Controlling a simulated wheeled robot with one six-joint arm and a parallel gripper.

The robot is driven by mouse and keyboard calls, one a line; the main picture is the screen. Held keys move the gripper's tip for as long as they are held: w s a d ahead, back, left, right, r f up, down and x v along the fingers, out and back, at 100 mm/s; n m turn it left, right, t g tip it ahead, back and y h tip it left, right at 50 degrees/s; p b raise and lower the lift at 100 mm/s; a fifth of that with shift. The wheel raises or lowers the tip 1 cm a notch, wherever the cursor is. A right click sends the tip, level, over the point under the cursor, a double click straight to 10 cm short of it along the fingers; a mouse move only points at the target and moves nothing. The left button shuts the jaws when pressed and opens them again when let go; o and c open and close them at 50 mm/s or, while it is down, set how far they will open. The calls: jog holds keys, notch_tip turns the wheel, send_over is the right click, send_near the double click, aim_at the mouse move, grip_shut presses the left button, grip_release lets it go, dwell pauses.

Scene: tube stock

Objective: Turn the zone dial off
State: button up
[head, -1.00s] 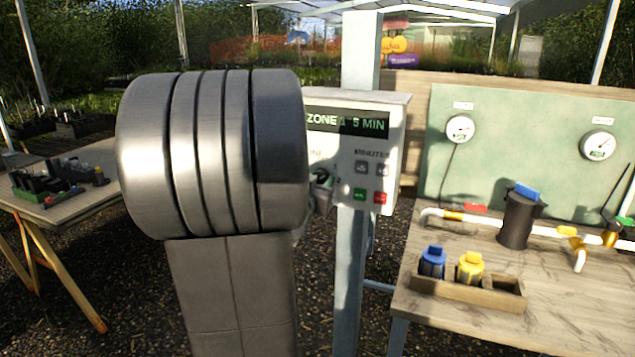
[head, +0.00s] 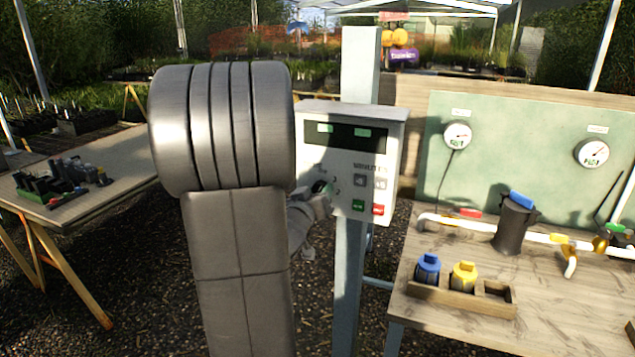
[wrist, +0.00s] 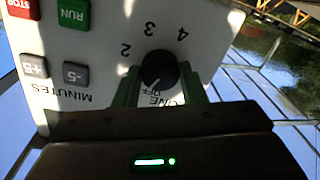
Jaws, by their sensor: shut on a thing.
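The controller box (head: 349,148) is white and fixed to a pale post. Its dark display (head: 345,133) shows two green blocks with no readable text. In the wrist view the panel looks upside down. The black zone dial (wrist: 159,69) sits between my two green fingers, and my gripper (wrist: 160,88) is shut on it. The dial's white pointer line points down, close to the OFF mark; the numbers 2, 3 and 4 lie above it. In the head view my arm hides part of the box's left side, and my gripper (head: 320,188) is at the panel.
The green RUN button (wrist: 74,13), red STOP button and grey minutes buttons (wrist: 76,73) are beside the dial. A wooden bench (head: 460,325) with pipes, gauges and a small tray stands right. Another table (head: 100,190) with dark parts is at left.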

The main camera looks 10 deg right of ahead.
jog(key=n+p, duration=0.4)
jog(key=shift+n, duration=0.3)
dwell(0.3)
jog(key=o, duration=1)
jog(key=shift+a, duration=0.1)
jog(key=b+v, duration=0.1)
jog(key=v, duration=1.2)
jog(key=shift+s+a+r, duration=0.1)
jog(key=shift+s+a, duration=0.15)
jog(key=shift+s, duration=0.05)
jog(key=shift+w, duration=0.1)
